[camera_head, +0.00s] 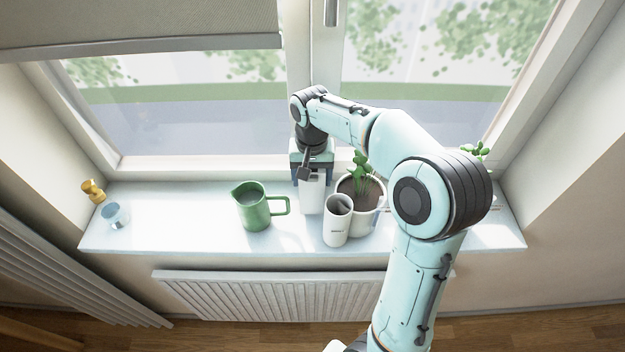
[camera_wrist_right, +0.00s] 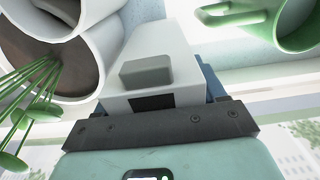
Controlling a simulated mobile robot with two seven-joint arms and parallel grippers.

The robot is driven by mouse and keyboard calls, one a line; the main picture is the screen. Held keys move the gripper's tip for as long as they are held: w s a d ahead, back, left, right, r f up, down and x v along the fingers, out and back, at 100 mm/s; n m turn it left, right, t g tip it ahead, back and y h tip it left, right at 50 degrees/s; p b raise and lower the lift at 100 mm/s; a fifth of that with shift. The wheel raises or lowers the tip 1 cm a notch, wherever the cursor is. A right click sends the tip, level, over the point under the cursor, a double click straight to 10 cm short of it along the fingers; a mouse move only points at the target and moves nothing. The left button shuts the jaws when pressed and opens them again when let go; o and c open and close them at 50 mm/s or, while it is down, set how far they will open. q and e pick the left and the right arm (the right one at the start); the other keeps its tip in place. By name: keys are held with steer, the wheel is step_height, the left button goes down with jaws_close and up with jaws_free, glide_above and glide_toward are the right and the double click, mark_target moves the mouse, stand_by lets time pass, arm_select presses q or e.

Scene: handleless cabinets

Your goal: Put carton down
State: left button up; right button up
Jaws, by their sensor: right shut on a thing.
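A white carton (camera_head: 312,196) is upright on or just above the window sill (camera_head: 170,210); I cannot tell whether its base touches. My right gripper (camera_head: 311,174) points down from above and is shut on the carton's upper part. In the right wrist view the carton (camera_wrist_right: 163,42) sits between the fingers, with a grey block on its near end. My left gripper is not in view.
A green jug (camera_head: 252,209) stands left of the carton. A white cup (camera_head: 337,222) and a potted plant (camera_head: 372,195) stand close on its right. A glass (camera_head: 115,215) and a yellow object (camera_head: 93,190) are at the far left. The sill between glass and jug is clear.

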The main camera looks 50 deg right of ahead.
steer(key=shift+s+f, duration=0.15)
steer(key=shift+f, duration=0.55)
steer(key=shift+d+f, duration=0.15)
steer(key=shift+d, duration=0.05)
steer(key=shift+f, duration=0.15)
steer(key=o, duration=1)
steer(key=shift+f, duration=0.15)
steer(key=shift+o, duration=0.7)
